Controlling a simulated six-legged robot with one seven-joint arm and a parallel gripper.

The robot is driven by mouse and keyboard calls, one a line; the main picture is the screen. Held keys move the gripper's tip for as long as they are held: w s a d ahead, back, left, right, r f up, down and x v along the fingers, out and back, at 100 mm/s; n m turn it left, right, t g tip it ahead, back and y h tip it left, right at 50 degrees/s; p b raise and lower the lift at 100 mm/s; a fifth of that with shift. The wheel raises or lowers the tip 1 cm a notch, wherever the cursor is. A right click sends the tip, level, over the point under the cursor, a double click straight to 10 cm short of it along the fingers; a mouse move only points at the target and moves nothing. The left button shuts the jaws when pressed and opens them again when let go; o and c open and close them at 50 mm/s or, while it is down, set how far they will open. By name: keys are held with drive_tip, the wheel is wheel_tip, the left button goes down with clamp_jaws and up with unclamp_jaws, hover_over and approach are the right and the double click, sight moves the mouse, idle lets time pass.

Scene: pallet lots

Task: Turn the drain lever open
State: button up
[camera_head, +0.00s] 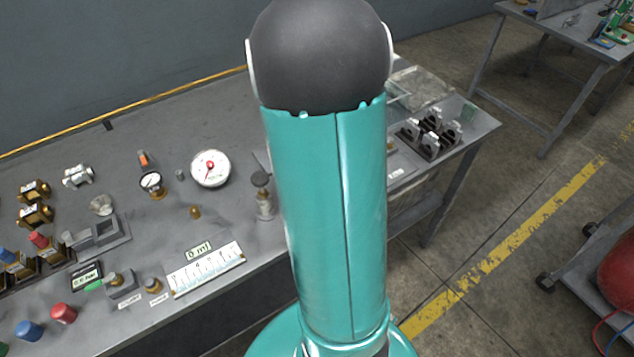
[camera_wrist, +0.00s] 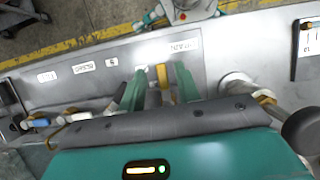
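In the wrist view my gripper (camera_wrist: 160,80) is open, with two teal fingers spread over the bench top. A yellow bar (camera_wrist: 162,76) stands between the fingers, with gaps seeming to show on both sides. It looks like the drain lever, but its base is hidden and the small label (camera_wrist: 181,45) just beyond is too blurred to read surely. Whether a finger touches the bar I cannot tell. In the head view my arm covers the gripper and the lever.
The bench (camera_head: 130,140) holds a white dial gauge (camera_head: 210,168), a ruled scale (camera_head: 206,269), a metal valve-like fitting (camera_head: 263,196) and dark clamps (camera_head: 430,138). In the wrist view, a blue-and-yellow fitting (camera_wrist: 40,122) is left and a dark round knob (camera_wrist: 302,130) right of the gripper.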

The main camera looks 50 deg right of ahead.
drive_tip(key=v, duration=1.3)
drive_tip(key=shift+w+r, duration=0.15)
drive_tip(key=shift+r, duration=0.2)
drive_tip(key=s+a+r+n+t, duration=0.1)
drive_tip(key=a+t, duration=0.2)
drive_tip(key=a, duration=0.5)
drive_tip(key=s+a+r+n+t, duration=0.1)
drive_tip(key=s+a+r+t, duration=0.1)
drive_tip(key=a, duration=0.7)
drive_tip(key=s+a+r+n+t+h, duration=0.1)
drive_tip(key=a+t, duration=0.3)
drive_tip(key=a, duration=0.5)
drive_tip(key=shift+s+a+r+t, duration=0.15)
drive_tip(key=shift+s+r+t, duration=0.2)
drive_tip(key=shift+s+t, duration=0.1)
